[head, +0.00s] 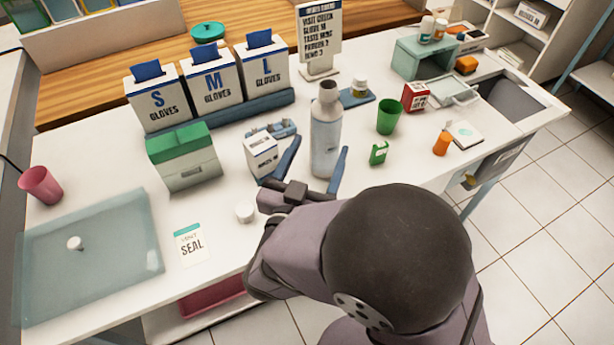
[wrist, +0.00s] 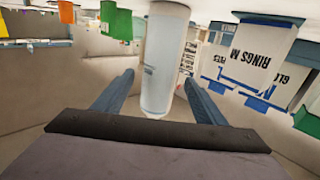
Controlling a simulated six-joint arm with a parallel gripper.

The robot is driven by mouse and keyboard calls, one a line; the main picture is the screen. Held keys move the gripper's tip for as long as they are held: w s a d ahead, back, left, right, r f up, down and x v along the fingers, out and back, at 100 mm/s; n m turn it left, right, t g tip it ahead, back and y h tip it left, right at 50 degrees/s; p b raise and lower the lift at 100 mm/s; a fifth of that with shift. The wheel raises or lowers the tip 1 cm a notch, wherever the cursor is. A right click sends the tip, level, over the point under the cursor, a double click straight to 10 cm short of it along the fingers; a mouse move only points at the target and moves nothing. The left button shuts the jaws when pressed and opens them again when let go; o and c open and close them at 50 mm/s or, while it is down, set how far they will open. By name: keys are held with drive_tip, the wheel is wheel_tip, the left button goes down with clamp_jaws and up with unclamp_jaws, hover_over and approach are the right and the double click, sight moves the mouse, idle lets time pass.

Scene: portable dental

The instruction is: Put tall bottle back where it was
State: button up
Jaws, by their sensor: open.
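The tall bottle (head: 325,135) is pale grey-white with a darker top and stands upright near the middle of the counter. It also shows large between the fingers in the wrist view (wrist: 163,60). My gripper (head: 316,160) is open, with one blue finger on each side of the bottle's lower part. In the wrist view my gripper (wrist: 160,85) shows a gap beside the bottle on the left; the right finger is close to it, and I cannot tell whether it touches. The bottle's base is partly hidden.
A small white box (head: 262,154) stands close left of the bottle. Glove boxes (head: 211,85) stand behind left.

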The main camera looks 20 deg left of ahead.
drive_tip(key=s, duration=0.6)
drive_tip(key=shift+s, duration=0.35)
